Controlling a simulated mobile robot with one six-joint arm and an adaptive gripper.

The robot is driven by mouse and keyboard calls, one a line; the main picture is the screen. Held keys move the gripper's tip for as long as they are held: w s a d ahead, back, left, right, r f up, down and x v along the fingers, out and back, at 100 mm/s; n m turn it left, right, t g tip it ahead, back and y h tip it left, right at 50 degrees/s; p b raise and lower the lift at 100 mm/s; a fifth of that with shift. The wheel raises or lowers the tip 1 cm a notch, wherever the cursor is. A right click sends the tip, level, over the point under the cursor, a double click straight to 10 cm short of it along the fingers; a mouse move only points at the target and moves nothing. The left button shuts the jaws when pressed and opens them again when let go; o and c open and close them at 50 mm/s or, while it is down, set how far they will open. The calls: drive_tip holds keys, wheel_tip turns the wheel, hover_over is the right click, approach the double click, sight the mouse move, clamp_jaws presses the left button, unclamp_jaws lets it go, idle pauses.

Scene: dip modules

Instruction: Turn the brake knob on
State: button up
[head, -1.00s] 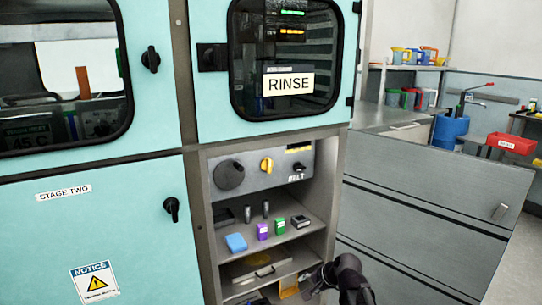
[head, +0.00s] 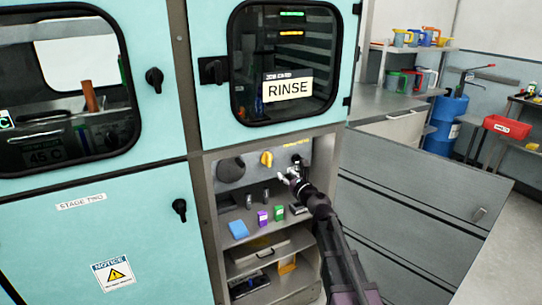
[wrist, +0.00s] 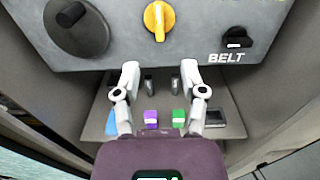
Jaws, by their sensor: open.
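The grey control panel (wrist: 200,50) carries a large dark round knob (wrist: 76,28) at left, a yellow knob (wrist: 159,20) in the middle and a small black knob (wrist: 236,38) at right above the word BELT. I read no brake label. The yellow knob's ridge stands about upright; the black knob's ridge lies roughly level. In the head view the yellow knob (head: 266,159) is clear of my arm. My gripper (wrist: 160,68) is open and empty, its fingertips just below the yellow knob in the wrist view and apart from it. In the head view my gripper (head: 287,177) partly covers the panel's right side.
Below the panel a shelf holds a blue block (head: 238,229), a purple block (head: 262,219), a green block (head: 278,213), a dark device (head: 298,208) and two small dark cylinders. The recess walls close in on both sides. A teal door (head: 100,235) stands at left.

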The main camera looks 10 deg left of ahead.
sight(270, 160)
drive_tip(key=shift+w+a, duration=0.1)
idle(0.3)
drive_tip(key=x, duration=1.3)
drive_tip(key=shift+w+a, duration=0.2)
